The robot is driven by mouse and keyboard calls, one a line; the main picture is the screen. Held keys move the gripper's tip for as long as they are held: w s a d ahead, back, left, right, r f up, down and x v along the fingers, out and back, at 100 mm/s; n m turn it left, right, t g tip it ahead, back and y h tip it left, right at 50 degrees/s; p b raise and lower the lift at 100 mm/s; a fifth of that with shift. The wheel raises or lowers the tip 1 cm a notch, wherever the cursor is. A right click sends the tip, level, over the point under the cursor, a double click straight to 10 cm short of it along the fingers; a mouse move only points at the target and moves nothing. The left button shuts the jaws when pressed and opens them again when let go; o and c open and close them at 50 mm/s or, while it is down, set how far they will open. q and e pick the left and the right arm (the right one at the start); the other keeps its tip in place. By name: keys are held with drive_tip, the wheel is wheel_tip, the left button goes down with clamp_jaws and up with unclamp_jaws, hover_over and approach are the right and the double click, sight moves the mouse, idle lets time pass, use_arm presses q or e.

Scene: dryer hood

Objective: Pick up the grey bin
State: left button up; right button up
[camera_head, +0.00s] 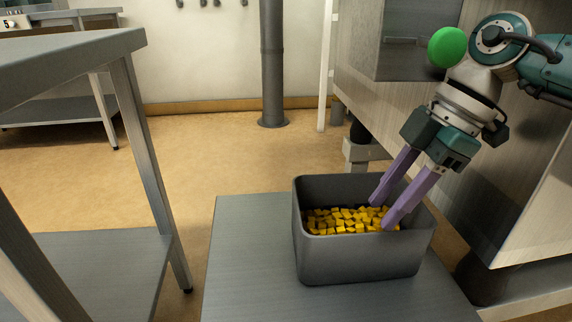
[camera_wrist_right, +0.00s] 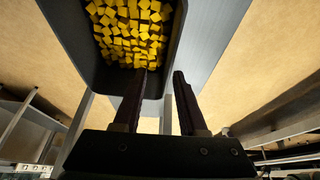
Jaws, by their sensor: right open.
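The grey bin (camera_head: 360,258) is an open-topped rectangular box standing upright on a grey low table. My left gripper is not visible.
The low grey table (camera_head: 250,255) has bare room left of the bin. A taller metal table (camera_head: 75,50) stands at the left. A large metal cabinet (camera_head: 395,105) stands close at the right, with a green ball-shaped knob (camera_head: 447,47) near my arm. Open floor (camera_head: 220,150) lies behind.

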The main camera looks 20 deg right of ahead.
drive_tip(key=f+b, duration=0.1)
drive_tip(key=a+f+b, duration=0.1)
drive_tip(key=f, duration=0.3)
drive_tip(key=shift+s+a+f+b, duration=0.2)
drive_tip(key=shift+s+a+b, duration=0.1)
drive_tip(key=shift+b, duration=0.1)
drive_tip(key=b+x, duration=0.2)
drive_tip(key=x, duration=0.1)
drive_tip(key=b+x, duration=0.1)
drive_tip(key=x, duration=0.1)
drive_tip(key=shift+s+d, duration=0.1)
drive_tip(key=shift+s, duration=0.25)
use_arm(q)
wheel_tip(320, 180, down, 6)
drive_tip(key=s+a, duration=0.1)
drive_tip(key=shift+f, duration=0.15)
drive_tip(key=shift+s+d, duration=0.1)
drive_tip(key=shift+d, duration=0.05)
use_arm(e)
clamp_jaws()
drive_tip(key=shift+w+r, duration=0.1)
drive_tip(key=shift+r, duration=0.05)
